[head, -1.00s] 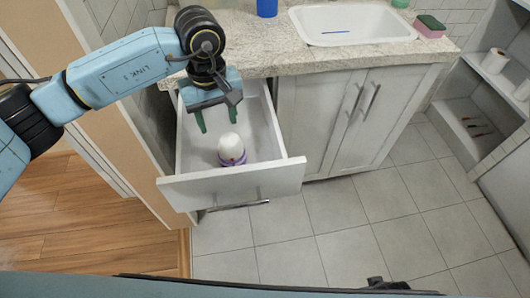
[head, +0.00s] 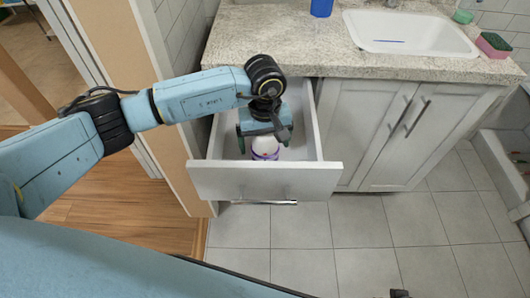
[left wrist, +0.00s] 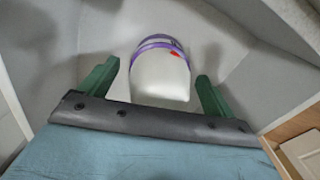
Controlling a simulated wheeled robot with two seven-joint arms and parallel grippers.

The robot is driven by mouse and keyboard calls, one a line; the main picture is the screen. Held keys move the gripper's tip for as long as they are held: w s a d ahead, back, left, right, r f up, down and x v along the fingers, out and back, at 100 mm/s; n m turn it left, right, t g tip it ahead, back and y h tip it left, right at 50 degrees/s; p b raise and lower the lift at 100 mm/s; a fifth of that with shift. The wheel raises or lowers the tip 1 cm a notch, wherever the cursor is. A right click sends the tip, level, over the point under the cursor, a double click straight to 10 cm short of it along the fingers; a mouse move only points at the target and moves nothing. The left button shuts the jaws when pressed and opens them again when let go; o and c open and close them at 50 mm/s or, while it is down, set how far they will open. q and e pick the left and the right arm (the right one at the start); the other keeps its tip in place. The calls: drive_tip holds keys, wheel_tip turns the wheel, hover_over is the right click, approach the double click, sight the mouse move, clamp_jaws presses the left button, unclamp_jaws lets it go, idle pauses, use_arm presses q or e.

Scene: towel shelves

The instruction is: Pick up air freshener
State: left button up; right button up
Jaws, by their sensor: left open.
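The air freshener (head: 266,149) is a white, rounded object with a purple band. It stands in the open drawer (head: 262,182) below the counter. In the left wrist view the air freshener (left wrist: 160,75) shows between and just beyond the two green fingers. My left gripper (head: 262,143) is inside the drawer, open, with its fingers pointing down on either side of the air freshener's top. In the left wrist view my left gripper (left wrist: 157,82) has a gap on both sides of the air freshener. The gripper partly hides the air freshener in the head view. My right gripper is not visible.
The drawer's walls stand close around the gripper. A granite counter (head: 290,48) overhangs the drawer's back, with a blue cup (head: 321,8), a sink (head: 410,32) and a sponge (head: 492,45) on it. Closed cabinet doors (head: 400,135) are to the right. The tiled floor in front is clear.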

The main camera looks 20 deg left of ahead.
use_arm(q)
drive_tip(key=shift+f, duration=0.7)
drive_tip(key=c, duration=1.2)
drive_tip(key=shift+r, duration=0.1)
drive_tip(key=shift+c, duration=0.2)
